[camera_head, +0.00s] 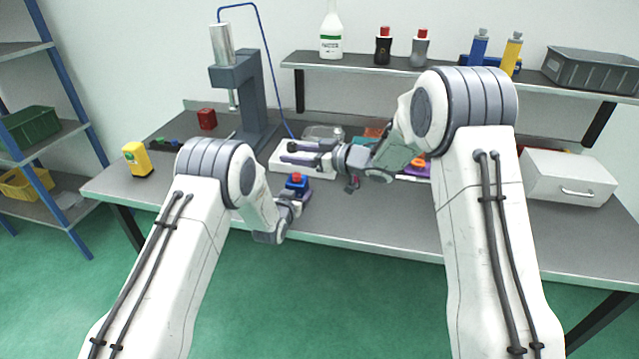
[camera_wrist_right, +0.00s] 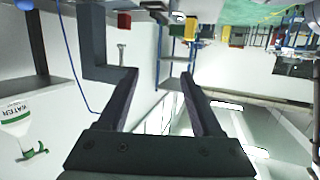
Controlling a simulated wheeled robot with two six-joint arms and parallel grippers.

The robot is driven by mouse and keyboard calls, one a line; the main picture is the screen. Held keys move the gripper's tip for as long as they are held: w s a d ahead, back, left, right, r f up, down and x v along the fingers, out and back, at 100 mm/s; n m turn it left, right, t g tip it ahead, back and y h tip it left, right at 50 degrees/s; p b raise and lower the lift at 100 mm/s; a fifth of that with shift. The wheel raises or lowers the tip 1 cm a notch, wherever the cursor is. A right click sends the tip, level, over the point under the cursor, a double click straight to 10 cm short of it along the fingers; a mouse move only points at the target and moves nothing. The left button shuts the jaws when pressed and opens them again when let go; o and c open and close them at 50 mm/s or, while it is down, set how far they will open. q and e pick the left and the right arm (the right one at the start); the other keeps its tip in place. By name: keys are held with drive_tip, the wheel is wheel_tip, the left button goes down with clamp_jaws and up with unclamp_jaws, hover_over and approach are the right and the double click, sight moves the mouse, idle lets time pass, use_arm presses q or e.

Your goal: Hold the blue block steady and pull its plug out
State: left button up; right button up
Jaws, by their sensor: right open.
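The blue block (camera_head: 298,183) is near the front edge of the workbench, with a red plug (camera_head: 296,176) on its top. My left gripper (camera_head: 299,194) is at the block from the front. Its fingers are small and partly hidden there, so I cannot tell whether they are shut on the block. My right gripper (camera_head: 289,153) is open and empty, above and behind the block, its fingers pointing left. In the right wrist view its two fingers (camera_wrist_right: 158,78) are apart with nothing between them. The block is not recognisable in that view.
A grey press (camera_head: 248,95) with a blue cable stands behind. A red box (camera_head: 207,119) and a yellow device (camera_head: 137,159) are at left. A purple block (camera_head: 414,172) is partly behind my right arm. The bench front is clear.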

sight(296, 175)
drive_tip(key=s+d+f+m+t+h, duration=0.3)
drive_tip(key=s+d+f+m+h, duration=0.2)
drive_tip(key=s+h, duration=0.15)
drive_tip(key=x, duration=1.2)
drive_tip(key=shift+s+a, duration=0.2)
drive_tip(key=shift+a, duration=0.1)
drive_tip(key=shift+c, duration=0.4)
clamp_jaws()
